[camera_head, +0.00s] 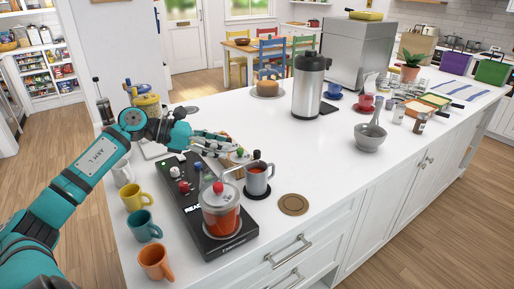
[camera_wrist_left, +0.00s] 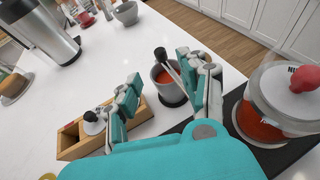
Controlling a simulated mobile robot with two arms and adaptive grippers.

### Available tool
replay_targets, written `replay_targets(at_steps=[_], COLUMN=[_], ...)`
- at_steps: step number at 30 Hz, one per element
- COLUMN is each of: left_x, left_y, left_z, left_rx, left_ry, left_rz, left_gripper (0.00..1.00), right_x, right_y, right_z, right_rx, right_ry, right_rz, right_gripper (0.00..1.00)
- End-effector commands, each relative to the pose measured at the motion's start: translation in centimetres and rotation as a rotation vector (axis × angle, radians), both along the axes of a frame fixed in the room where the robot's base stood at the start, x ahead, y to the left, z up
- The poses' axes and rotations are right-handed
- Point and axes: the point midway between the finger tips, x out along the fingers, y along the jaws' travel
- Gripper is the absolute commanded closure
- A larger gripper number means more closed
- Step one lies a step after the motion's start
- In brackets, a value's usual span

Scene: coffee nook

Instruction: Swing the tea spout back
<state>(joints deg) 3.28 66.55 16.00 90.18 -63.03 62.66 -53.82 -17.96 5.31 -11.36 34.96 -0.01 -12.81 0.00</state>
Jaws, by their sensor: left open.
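The glass tea vessel (camera_head: 221,212) holds red tea and has a red knob on its lid. It stands on a black base (camera_head: 195,205). It also shows in the left wrist view (camera_wrist_left: 265,125). The thin grey spout (camera_head: 232,168) reaches from the vessel over a grey mug (camera_head: 258,181) of red tea. The spout's black knob (camera_wrist_left: 160,53) shows above the mug (camera_wrist_left: 171,95) in the left wrist view.
A wooden box (camera_wrist_left: 82,143) with a black-and-white knobbed tool is beside the mug. Yellow, teal and orange mugs (camera_head: 151,230) line the counter's left edge. A steel urn (camera_head: 308,90) stands farther back. A cork coaster (camera_head: 293,204) lies right of the mug, with clear counter around it.

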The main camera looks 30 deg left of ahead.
Motion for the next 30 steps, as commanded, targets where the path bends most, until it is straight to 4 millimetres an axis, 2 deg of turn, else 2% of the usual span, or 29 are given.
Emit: replay_targets(at_steps=[1, 9, 15, 21, 30], left_x=[0.7, 4.6, 6.8, 7.7, 7.8], left_y=[-0.7, -4.2, -6.2, -7.1, -7.2], left_z=[0.1, -2.0, -3.5, -4.3, -4.4], left_rx=[-0.005, -0.006, -0.004, -0.001, 0.0], left_ry=[-0.003, -0.002, -0.001, -0.001, 0.0], left_rz=[-0.001, -0.002, 0.0, 0.0, 0.0], left_gripper=[0.57, 0.57, 0.57, 0.57, 0.58], right_x=[0.2, 2.2, 2.3, 2.1, 1.5], right_y=[0.0, 1.3, 2.0, 1.8, 1.0], right_z=[0.8, 3.0, 3.9, 4.2, 4.2], right_rx=[0.001, 0.017, 0.026, 0.024, 0.014], right_ry=[-0.003, -0.035, -0.037, -0.033, -0.024], right_rz=[0.0, -0.003, -0.005, -0.004, -0.001], right_gripper=[1.0, 1.0, 1.0, 1.0, 1.0])
